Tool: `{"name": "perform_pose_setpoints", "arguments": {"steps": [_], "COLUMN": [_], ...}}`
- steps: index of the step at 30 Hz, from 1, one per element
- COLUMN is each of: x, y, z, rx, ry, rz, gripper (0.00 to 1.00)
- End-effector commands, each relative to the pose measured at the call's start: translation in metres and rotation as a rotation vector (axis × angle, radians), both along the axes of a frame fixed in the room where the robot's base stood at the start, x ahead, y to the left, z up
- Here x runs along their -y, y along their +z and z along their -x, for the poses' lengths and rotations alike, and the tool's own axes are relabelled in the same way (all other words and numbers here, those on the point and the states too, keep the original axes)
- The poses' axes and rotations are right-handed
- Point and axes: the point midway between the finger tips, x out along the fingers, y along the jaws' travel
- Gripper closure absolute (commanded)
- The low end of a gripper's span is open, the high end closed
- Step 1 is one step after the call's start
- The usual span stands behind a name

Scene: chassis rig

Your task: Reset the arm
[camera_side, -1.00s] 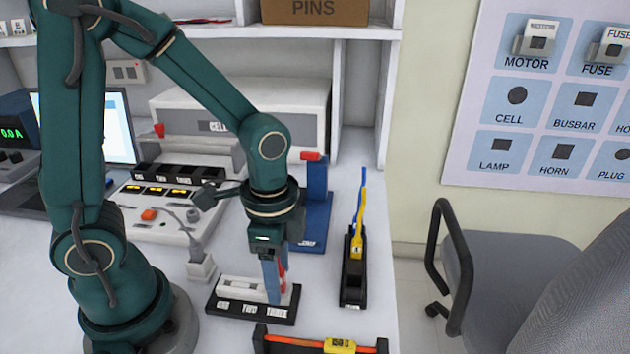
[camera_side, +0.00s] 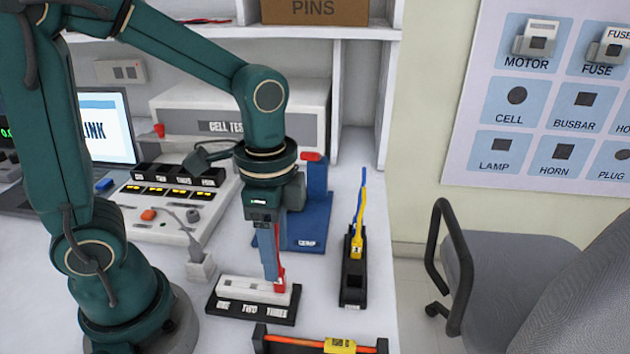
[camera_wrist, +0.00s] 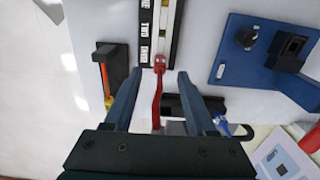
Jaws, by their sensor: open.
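My gripper (camera_side: 270,272) is open above the right end of a white block (camera_side: 240,287) on a black base labelled with number words. A red lead (camera_side: 281,282) stands at the block's THREE end, beside my fingers in the side view. In the wrist view, my two fingers (camera_wrist: 156,88) are spread apart, with the red lead (camera_wrist: 158,68) between them and clear space on both sides. Its red head meets the end of the block (camera_wrist: 148,20).
A black holder (camera_side: 353,285) with yellow and blue leads stands right. A holder with an orange lead (camera_side: 305,343) lies in front. A blue stand (camera_side: 318,215) and a control panel (camera_side: 160,212) stand behind. A grey chair (camera_side: 490,275) is off the bench.

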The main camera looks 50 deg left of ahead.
Motion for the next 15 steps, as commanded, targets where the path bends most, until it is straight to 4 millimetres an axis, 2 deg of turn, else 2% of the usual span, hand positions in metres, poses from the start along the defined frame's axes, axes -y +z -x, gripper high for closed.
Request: {"name": "perform_pose_setpoints", "arguments": {"steps": [5,10,15], "x": [-0.001,-0.005,-0.012], "y": [0.004,0.027,0.053], "z": [-0.002,-0.002,0.009], "rx": [0.019,0.136,0.298], "ry": [0.005,0.038,0.210], "rz": [0.002,0.011,0.043], "gripper": [0.44,0.44,0.44]}}
